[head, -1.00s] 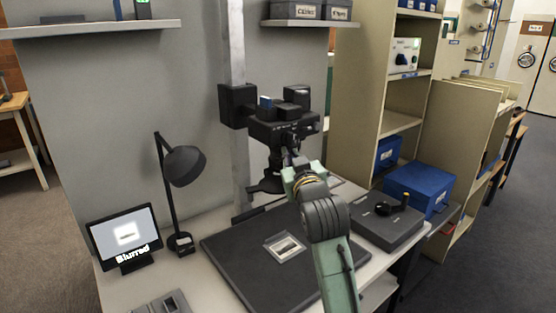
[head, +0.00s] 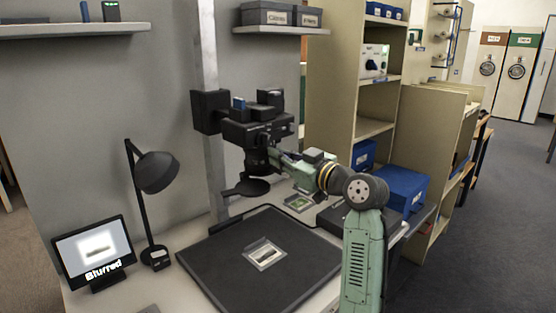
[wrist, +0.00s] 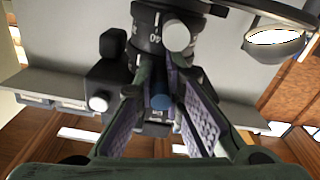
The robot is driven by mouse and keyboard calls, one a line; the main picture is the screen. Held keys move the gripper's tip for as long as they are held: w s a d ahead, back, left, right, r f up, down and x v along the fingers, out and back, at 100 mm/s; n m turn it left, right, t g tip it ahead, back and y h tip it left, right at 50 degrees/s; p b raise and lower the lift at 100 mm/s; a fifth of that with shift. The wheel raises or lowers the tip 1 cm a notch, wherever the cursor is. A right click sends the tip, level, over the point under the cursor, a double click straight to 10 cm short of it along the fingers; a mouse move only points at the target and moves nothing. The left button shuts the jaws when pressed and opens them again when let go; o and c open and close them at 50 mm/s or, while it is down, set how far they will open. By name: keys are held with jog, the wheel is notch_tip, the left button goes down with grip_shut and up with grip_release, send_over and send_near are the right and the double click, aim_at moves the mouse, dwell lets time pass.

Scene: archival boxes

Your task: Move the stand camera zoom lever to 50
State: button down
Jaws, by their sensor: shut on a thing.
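The black stand camera (head: 258,130) is mounted on a pale upright post above the copy board. Its lens barrel (wrist: 147,20) shows in the wrist view, with a white number that looks like 40 and tick marks. My gripper (wrist: 161,72) is at the barrel from its right side in the head view, with fingertips closed in against the barrel's edge. It is shut on what seems to be the zoom lever, mostly hidden between the fingers. A pale round knob (wrist: 178,37) shows beside the fingertips. The monitor (head: 95,250) reads "Blurred".
A black copy board (head: 215,262) lies below the camera with a small framed picture (head: 264,254) on it. A desk lamp (head: 155,172) stands to the left. Blue boxes (head: 402,188) and shelving (head: 335,100) stand to the right, behind my arm.

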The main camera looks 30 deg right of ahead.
jog(key=shift+a+f, duration=0.1)
jog(key=shift+f, duration=0.1)
jog(key=c, duration=1.7)
grip_release()
jog(key=shift+o, duration=0.2)
jog(key=shift+s+d+f, duration=0.1)
jog(key=shift+s+d, duration=0.1)
jog(key=shift+s, duration=0.1)
jog(key=v, duration=1.1)
jog(key=shift+s+r, duration=0.15)
jog(key=shift+r, duration=0.1)
jog(key=shift+c, duration=0.2)
